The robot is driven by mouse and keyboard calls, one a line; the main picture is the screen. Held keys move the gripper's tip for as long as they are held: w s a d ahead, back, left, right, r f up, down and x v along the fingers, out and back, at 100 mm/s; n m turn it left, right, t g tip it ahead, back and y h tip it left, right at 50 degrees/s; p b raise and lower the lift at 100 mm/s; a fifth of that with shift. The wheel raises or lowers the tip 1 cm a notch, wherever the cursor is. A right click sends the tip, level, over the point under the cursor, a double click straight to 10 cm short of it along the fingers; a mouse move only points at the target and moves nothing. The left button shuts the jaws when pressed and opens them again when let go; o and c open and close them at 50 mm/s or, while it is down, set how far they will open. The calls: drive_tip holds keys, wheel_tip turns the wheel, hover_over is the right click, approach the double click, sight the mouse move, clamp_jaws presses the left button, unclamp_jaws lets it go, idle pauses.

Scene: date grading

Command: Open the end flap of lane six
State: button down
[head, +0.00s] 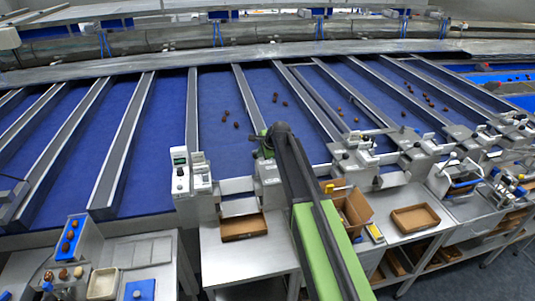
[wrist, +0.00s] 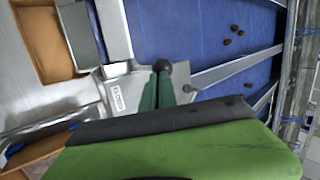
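My gripper (wrist: 160,78) is over a pale metal end housing with a small white label (wrist: 116,97), too small to read. Its green fingers narrow toward a dark round knob (wrist: 162,67) at their tips. I cannot tell whether they grip it. In the head view the housing (head: 269,172) is partly behind my arm. A pale end bar (head: 237,185) spans the lane left of it, with a sloping plate (head: 239,207) below; the bar also shows in the wrist view (wrist: 114,32). Which flap is lane six's is unclear.
A brown tray (head: 243,227) lies below the sloping plate. A cardboard box (head: 357,207) and another tray (head: 415,218) are right of my arm. A white device (head: 181,172) stands left. Dates (head: 226,114) lie scattered on the blue lanes. Metal dividers separate the lanes.

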drive_tip(key=w+a+b, duration=0.1)
drive_tip(key=w, duration=0.7)
drive_tip(key=shift+w+a+f, duration=0.35)
drive_tip(key=shift+w+f, duration=0.05)
idle(0.4)
